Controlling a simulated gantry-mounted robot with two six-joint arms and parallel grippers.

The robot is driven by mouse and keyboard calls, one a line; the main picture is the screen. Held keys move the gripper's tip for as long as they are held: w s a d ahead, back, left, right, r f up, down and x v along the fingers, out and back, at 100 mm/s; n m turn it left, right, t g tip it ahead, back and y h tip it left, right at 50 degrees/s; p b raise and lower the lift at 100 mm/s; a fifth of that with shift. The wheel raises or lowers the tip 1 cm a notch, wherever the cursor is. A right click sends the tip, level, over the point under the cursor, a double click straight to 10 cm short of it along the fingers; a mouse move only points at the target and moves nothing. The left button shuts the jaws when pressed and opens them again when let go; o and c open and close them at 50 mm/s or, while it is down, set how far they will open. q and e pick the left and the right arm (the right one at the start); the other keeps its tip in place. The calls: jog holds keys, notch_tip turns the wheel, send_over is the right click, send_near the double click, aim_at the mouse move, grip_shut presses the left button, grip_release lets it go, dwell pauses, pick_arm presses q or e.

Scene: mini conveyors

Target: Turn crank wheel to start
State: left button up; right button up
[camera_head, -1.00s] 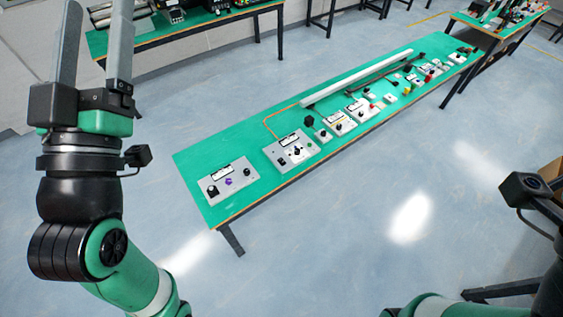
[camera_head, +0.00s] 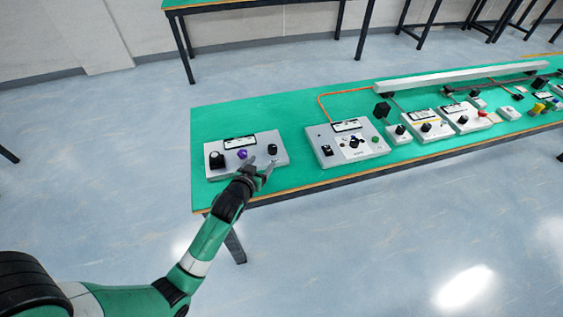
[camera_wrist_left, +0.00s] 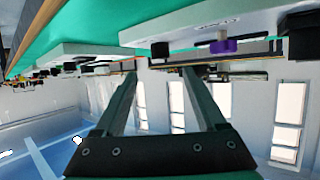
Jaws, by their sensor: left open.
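A grey control box (camera_head: 222,171) lies at the left end of the green bench. It carries a large black knob (camera_head: 216,160), a purple knob (camera_head: 242,154) and a smaller black knob (camera_head: 272,149). I cannot tell which is the crank wheel. My left gripper (camera_head: 259,170) is open and empty at the box's front right, near the smaller black knob. In the left wrist view, my open fingers (camera_wrist_left: 162,78) point toward the smaller black knob (camera_wrist_left: 160,49). The purple knob (camera_wrist_left: 222,46) and large black knob (camera_wrist_left: 302,35) are to the right. No contact is clear.
A second grey box (camera_head: 340,154) with knobs sits just right on the bench (camera_head: 300,178). Several smaller boxes and a long white bar (camera_head: 460,75) extend farther right. Another green table (camera_head: 250,4) stands behind. The bench left of the first box is clear.

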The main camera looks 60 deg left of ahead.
aim_at(272, 148)
pick_arm(q)
jog(key=shift+w+a+r, duration=0.15)
jog(key=shift+w+a, duration=0.05)
jog(key=shift+a, duration=0.1)
jog(key=b+x, duration=0.5)
jog(key=x, duration=0.5)
jog(key=shift+w+f, duration=0.15)
jog(key=shift+f, duration=0.05)
jog(key=shift+w+a+b, duration=0.3)
jog(key=shift+w+a, duration=0.1)
jog(key=shift+c, duration=0.3)
grip_shut()
